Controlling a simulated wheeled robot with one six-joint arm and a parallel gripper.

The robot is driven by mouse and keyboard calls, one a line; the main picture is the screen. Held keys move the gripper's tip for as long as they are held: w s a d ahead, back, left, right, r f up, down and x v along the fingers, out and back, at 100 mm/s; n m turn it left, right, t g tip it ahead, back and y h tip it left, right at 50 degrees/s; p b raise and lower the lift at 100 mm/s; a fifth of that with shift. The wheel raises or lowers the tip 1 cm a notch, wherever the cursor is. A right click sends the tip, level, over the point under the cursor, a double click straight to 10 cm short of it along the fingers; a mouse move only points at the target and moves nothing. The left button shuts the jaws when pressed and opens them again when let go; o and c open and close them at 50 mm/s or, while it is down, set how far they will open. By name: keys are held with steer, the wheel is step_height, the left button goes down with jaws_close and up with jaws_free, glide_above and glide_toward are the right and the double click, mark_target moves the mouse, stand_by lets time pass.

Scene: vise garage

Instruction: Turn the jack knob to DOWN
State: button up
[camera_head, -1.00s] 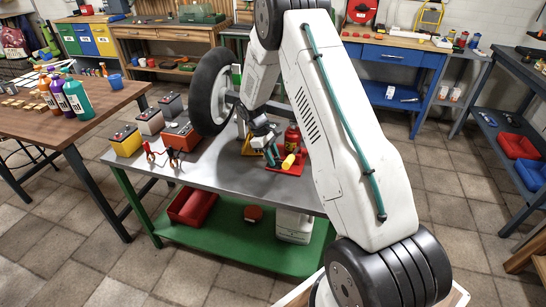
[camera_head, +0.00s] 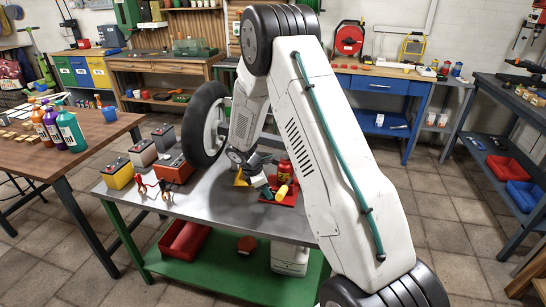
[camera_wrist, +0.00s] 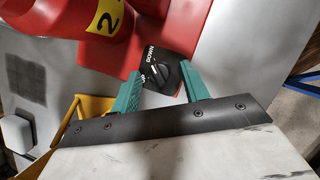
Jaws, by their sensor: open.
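The red jack (camera_head: 285,171) stands on the steel-topped table and bears a yellow label with a 2 in the wrist view (camera_wrist: 104,16). Its black knob (camera_wrist: 164,75) sits on a dark plate marked DOWN above and UP below, at the left of the knob. A pale mark shows on the knob, but its exact setting is hard to read. My gripper (camera_wrist: 165,78) is open, with one teal finger on each side of the knob. Contact cannot be made out. In the head view my gripper (camera_head: 261,185) is just left of the jack, small and partly hidden.
The steel table (camera_head: 222,216) also holds batteries (camera_head: 173,167), red and black clamps (camera_head: 150,187) and a large wheel (camera_head: 204,126) close to my arm. A yellow part (camera_wrist: 90,107) lies left of my gripper. A wooden table with bottles stands at the left.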

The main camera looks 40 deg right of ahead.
steer(key=n+t, duration=0.1)
steer(key=n, duration=0.3)
steer(key=shift+s+t, duration=0.2)
steer(key=shift+t, duration=0.2)
steer(key=n+t, duration=0.1)
steer(key=n, duration=0.4)
steer(key=shift+s+d+n+t, duration=0.15)
steer(key=shift+n+t, duration=0.15)
steer(key=shift+t, duration=0.1)
steer(key=s+a+r+m, duration=0.3)
steer(key=s+r+m, duration=0.1)
steer(key=r, duration=0.5)
steer(key=s+a+r+m, duration=0.3)
steer(key=s+r, duration=0.3)
steer(key=r, duration=0.3)
steer(key=s+a+r+m, duration=0.3)
steer(key=s+r+m, duration=0.2)
steer(key=r, duration=0.3)
steer(key=shift+s+r+m+g+y, duration=0.15)
steer(key=shift+r+m+g+y, duration=0.15)
steer(key=shift+r+m, duration=0.1)
